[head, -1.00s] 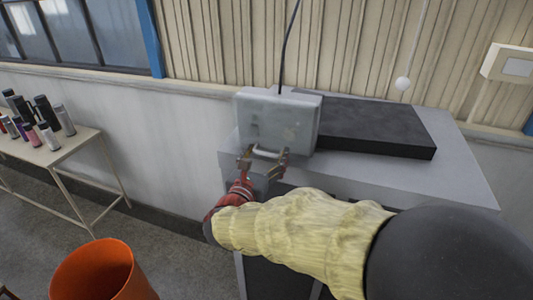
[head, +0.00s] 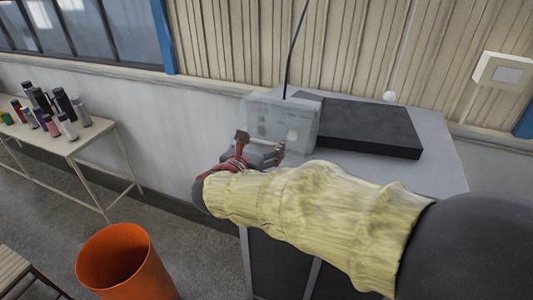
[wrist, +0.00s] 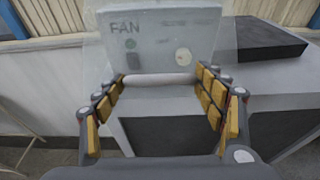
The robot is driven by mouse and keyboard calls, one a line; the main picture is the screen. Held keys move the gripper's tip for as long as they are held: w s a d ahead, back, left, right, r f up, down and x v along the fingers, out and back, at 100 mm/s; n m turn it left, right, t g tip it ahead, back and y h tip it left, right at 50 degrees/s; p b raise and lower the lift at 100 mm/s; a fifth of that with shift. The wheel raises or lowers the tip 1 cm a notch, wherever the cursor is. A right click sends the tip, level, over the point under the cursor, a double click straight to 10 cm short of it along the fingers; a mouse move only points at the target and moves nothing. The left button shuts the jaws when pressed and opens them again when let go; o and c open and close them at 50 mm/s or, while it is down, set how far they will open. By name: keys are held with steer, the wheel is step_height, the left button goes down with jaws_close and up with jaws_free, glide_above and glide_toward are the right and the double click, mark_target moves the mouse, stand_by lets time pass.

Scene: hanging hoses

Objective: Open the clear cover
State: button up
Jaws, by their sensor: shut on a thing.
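A pale box marked "FAN" (wrist: 180,28) stands at the left end of the grey bench top. The clear cover (head: 306,112) lies over its front; in the wrist view its see-through edge (wrist: 228,45) shows beside the panel. A green button and a round pale knob show through it. A white bar handle (wrist: 160,80) runs across the cover's lower edge. My gripper (wrist: 163,92) is shut on the handle, with a padded finger at each end. In the head view my gripper (head: 260,145) is in front of the box's lower part. I cannot tell whether the cover is tilted out.
A black slab (head: 365,128) lies on the grey bench (head: 440,165), right of the box. A black cable (head: 293,50) rises behind the box. An orange bin (head: 125,265) stands on the floor. A table (head: 70,145) with several bottles is at left.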

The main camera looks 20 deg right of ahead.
steer(key=r, duration=0.2)
steer(key=r+p, duration=0.1)
steer(key=r, duration=0.1)
steer(key=r+p, duration=0.1)
steer(key=r, duration=0.1)
steer(key=shift+s+a, duration=0.15)
steer(key=shift+s, duration=0.15)
steer(key=r+g, duration=0.1)
steer(key=r+y+p, duration=0.1)
steer(key=r, duration=0.1)
steer(key=r+g+p, duration=0.1)
steer(key=shift+w+d+r+g+y, duration=0.25)
steer(key=shift+w+g+y, duration=0.05)
steer(key=shift+y, duration=0.1)
steer(key=shift+w+d+r+g+y, duration=0.15)
steer(key=shift+w+r+g+y, duration=0.1)
steer(key=shift+r+g, duration=0.15)
steer(key=shift+w+d+r+g+y, duration=0.1)
steer(key=shift+r+g+y, duration=0.25)
steer(key=shift+r, duration=0.1)
steer(key=shift+w+d+r+g+y, duration=0.15)
steer(key=shift+w+r+g+y, duration=0.05)
steer(key=shift+r+g, duration=0.2)
steer(key=o, duration=1.2)
steer(key=shift+o, duration=0.7)
steer(key=shift+w+d, duration=0.1)
steer(key=shift+w, duration=0.1)
steer(key=v, duration=1.2)
steer(key=shift+r, duration=0.1)
